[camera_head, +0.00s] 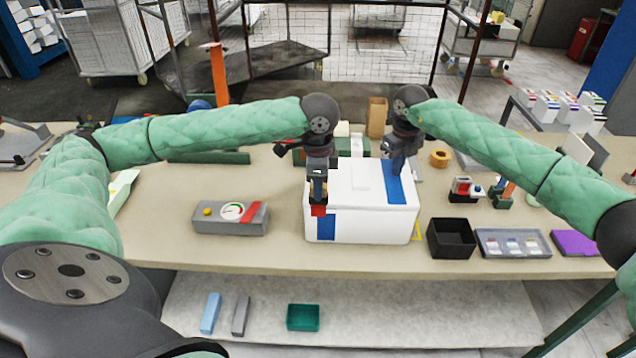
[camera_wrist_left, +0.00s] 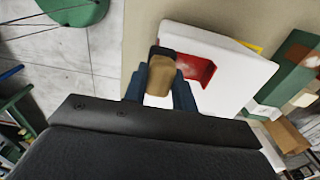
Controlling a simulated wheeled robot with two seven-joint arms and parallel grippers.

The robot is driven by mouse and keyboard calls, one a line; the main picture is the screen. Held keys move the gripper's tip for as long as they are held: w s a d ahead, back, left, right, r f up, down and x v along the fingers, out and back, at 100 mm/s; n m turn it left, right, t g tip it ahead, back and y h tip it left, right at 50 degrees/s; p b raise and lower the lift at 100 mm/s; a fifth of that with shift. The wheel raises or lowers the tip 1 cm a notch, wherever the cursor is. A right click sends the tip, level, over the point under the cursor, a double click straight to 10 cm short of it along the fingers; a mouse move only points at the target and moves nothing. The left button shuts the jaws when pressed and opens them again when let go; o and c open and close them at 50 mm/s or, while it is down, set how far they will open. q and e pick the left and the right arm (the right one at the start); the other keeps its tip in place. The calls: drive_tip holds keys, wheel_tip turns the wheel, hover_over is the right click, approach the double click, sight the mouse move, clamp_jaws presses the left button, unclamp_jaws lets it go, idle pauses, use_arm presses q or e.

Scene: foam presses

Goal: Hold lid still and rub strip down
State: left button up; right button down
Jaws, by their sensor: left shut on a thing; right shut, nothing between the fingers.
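A white box with a lid (camera_head: 358,200) stands on the workbench. A blue strip (camera_head: 395,190) lies on the right part of the lid, and another blue patch (camera_head: 326,227) shows on the box front. My left gripper (camera_head: 318,196) is at the lid's front left edge, shut on a small tan piece with a dark end (camera_wrist_left: 160,78). A red part (camera_wrist_left: 196,68) sits beside that piece against the white box in the left wrist view. My right gripper (camera_head: 396,172) is shut and empty, low over the far part of the strip; whether it touches is unclear.
A grey gauge box (camera_head: 230,226) stands left of the white box. A black open bin (camera_head: 451,239), a tray of samples (camera_head: 513,244) and a purple pad (camera_head: 574,243) stand to the right. A lower shelf holds a green bin (camera_head: 303,317). The bench left of the gauge box has free room.

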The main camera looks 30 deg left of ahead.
use_arm(q)
drive_tip(key=shift+w+a+f, duration=0.1)
drive_tip(key=shift+w, duration=0.05)
drive_tip(key=shift+w+a, duration=0.35)
drive_tip(key=shift+w, duration=0.2)
drive_tip(key=shift+w, duration=0.1)
drive_tip(key=shift+w+a+f, duration=0.15)
drive_tip(key=shift+w+a, duration=0.2)
drive_tip(key=shift+w, duration=0.15)
drive_tip(key=shift+w+a, duration=0.1)
drive_tip(key=shift+w, duration=0.05)
drive_tip(key=shift+w+a, duration=0.3)
drive_tip(key=shift+w, duration=0.2)
drive_tip(key=shift+r, duration=0.2)
